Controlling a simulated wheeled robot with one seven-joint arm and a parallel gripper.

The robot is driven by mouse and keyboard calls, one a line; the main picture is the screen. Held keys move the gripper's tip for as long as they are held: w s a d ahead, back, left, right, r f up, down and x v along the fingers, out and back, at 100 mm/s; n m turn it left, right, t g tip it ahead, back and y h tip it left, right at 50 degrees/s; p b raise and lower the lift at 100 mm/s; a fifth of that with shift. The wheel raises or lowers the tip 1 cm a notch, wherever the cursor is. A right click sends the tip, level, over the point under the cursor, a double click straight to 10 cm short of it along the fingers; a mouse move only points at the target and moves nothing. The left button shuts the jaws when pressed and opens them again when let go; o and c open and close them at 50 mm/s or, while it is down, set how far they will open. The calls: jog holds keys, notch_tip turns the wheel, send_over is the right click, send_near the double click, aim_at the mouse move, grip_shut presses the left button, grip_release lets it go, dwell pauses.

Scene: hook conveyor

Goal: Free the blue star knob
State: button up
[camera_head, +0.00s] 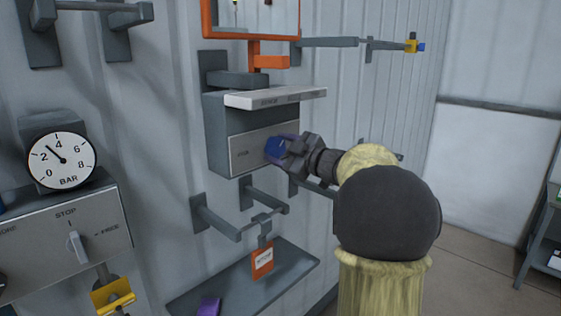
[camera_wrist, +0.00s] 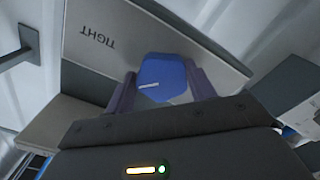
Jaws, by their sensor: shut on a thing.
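The blue star knob (camera_head: 273,149) sits on the sloped front plate (camera_head: 247,154) of a grey wall box, right of a printed word. In the wrist view the knob (camera_wrist: 164,77) is a blue block with a white line on it. The word TIGHT shows upside down on the plate (camera_wrist: 97,42). My gripper (camera_head: 284,148) reaches in from the right. Its two purple-grey fingers (camera_wrist: 163,92) stand on either side of the knob and are shut on it. The far side of the knob is hidden by my gripper in the head view.
A light shelf-like cover (camera_head: 275,97) juts out just above the knob. Below are grey wall pegs (camera_head: 240,222), an orange tag (camera_head: 262,262) and a grey shelf (camera_head: 245,280) with a purple object. A pressure gauge (camera_head: 62,161) and a STOP switch (camera_head: 77,246) are at left.

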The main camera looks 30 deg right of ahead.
jog(key=n+b, duration=0.4)
jog(key=shift+f+n, duration=0.2)
jog(key=shift+n, duration=0.1)
jog(key=shift+r+n+b, duration=0.15)
jog(key=shift+n+b, duration=0.7)
jog(key=shift+n, duration=0.35)
jog(key=o, duration=1)
jog(key=shift+r, duration=0.1)
jog(key=b+v, duration=0.4)
jog(key=v, duration=1.3)
jog(key=shift+s, duration=0.2)
